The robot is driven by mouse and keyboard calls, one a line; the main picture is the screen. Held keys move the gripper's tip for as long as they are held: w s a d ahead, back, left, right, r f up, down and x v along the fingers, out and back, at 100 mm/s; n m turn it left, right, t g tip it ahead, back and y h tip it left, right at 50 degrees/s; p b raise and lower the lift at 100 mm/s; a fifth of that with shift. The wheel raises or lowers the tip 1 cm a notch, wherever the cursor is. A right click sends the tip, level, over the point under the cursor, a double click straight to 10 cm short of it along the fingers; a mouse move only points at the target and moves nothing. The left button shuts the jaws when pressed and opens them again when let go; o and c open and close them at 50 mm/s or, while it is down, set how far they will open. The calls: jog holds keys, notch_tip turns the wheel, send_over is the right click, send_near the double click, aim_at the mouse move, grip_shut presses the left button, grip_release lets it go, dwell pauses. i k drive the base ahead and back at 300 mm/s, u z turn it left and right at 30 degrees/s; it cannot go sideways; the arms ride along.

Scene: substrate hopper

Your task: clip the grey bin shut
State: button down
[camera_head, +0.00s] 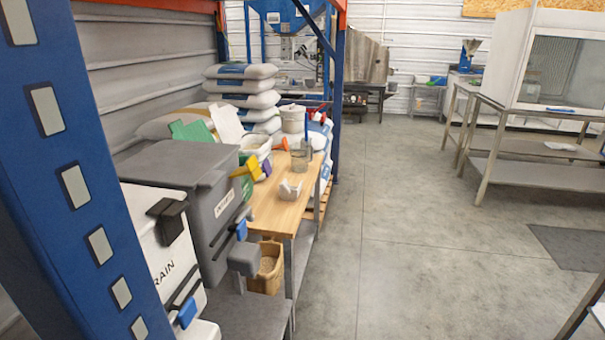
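The grey bin (222,222) stands at the left in the head view, on the low shelf behind the blue post. Its grey lid (180,162) lies over the top. A pale label with dark lettering is on its front. A blue clip (241,230) shows on the bin's right side, below the lid rim. I cannot tell whether it is fastened. A grey block-like part (243,259) sticks out below the clip. My gripper is not in view.
A white bin (160,240) marked "RAIN" stands nearer, partly hidden by the blue post (75,170). A wooden bench (275,210) with tubs and a scoop lies beyond. Stacked sacks (240,85) stand behind. The concrete floor (420,220) is clear in the middle.

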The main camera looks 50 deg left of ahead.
aim_at(251, 168)
jog(key=u, duration=0.25)
jog(key=i, duration=0.95)
jog(key=u, duration=1.25)
jog(key=i, duration=0.6)
jog(key=u, duration=0.5)
